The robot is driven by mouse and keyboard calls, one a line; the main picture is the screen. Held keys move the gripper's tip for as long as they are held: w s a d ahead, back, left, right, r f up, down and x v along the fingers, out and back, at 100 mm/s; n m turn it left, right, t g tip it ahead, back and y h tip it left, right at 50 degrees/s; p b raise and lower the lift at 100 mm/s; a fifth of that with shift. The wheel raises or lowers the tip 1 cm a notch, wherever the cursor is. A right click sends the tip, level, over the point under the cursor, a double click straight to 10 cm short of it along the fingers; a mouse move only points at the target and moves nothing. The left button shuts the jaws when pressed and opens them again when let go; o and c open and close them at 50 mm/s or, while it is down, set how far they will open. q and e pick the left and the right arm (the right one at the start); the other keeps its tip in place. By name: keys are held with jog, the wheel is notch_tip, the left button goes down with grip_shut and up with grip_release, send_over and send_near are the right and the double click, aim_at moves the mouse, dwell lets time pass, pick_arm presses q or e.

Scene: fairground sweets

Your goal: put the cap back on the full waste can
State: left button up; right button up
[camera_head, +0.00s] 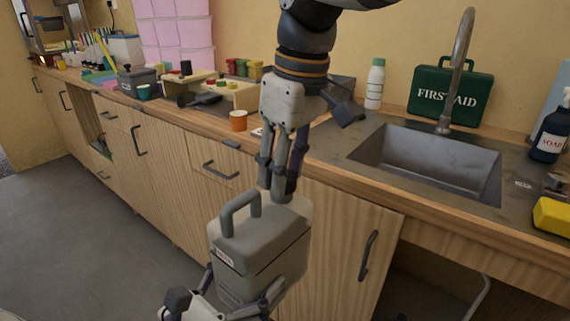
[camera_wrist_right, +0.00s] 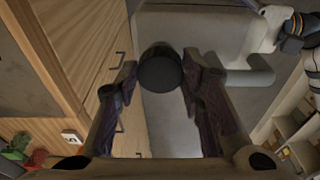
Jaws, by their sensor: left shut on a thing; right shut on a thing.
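The waste can (camera_head: 262,245) is a grey-beige canister with a loop handle and a small label, tilted in the air in front of the cabinets. My left gripper (camera_head: 228,308) is shut on its lower part. My right gripper (camera_head: 277,193) points down at the can's top, beside the handle. In the right wrist view it is shut on the dark round cap (camera_wrist_right: 160,69), with the can (camera_wrist_right: 190,38) just beyond. Fingers hide the cap in the head view. The can's opening is hidden, and I cannot tell whether the cap touches it.
The wooden counter (camera_head: 335,172) with a sink (camera_head: 430,160) runs behind the can. An orange cup (camera_head: 238,121) stands near its front edge. A first aid case (camera_head: 450,95) and white bottle (camera_head: 375,84) stand at the back. The floor (camera_head: 90,235) at left is clear.

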jog(key=shift+f, duration=0.25)
jog(key=m+h, duration=0.1)
jog(key=m, duration=0.4)
jog(key=shift+s+a+m, duration=0.1)
jog(key=shift+a+m, duration=0.05)
jog(key=shift+m, duration=0.15)
jog(key=m, duration=0.4)
jog(key=shift+a+m+h, duration=0.1)
jog(key=shift+m+h, duration=0.2)
jog(key=o, duration=0.7)
jog(key=shift+o, duration=0.2)
jog(key=shift+r, duration=2.25)
jog(key=shift+c, duration=0.5)
